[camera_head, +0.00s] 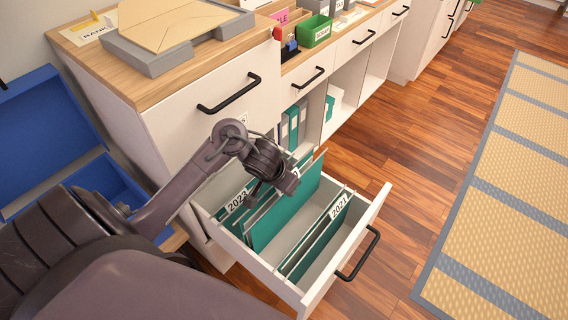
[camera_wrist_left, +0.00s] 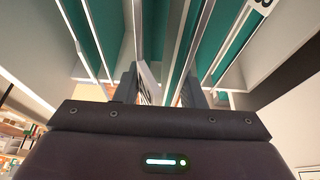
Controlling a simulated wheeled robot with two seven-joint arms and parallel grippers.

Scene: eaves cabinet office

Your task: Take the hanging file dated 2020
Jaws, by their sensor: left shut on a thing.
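The open drawer (camera_head: 262,271) holds teal hanging files. One tab reads 2023 (camera_head: 238,200) at the left and another reads 2021 (camera_head: 339,206) near the drawer front. My left gripper (camera_head: 284,182) is over the drawer, shut on a teal hanging file (camera_head: 285,217) between those two tabs. That file stands higher than the others. In the left wrist view the fingers (camera_wrist_left: 162,88) pinch its top edge, with a white tab seen nearly edge-on; its date cannot be read. My right gripper is not in view.
The white cabinet (camera_head: 190,112) with black handles stands behind the drawer. Its wooden top bears a grey tray (camera_head: 165,62) with envelopes and a green bin (camera_head: 316,31). An open blue box (camera_head: 40,125) is at the left. The wooden floor and woven mat (camera_head: 510,190) at right are clear.

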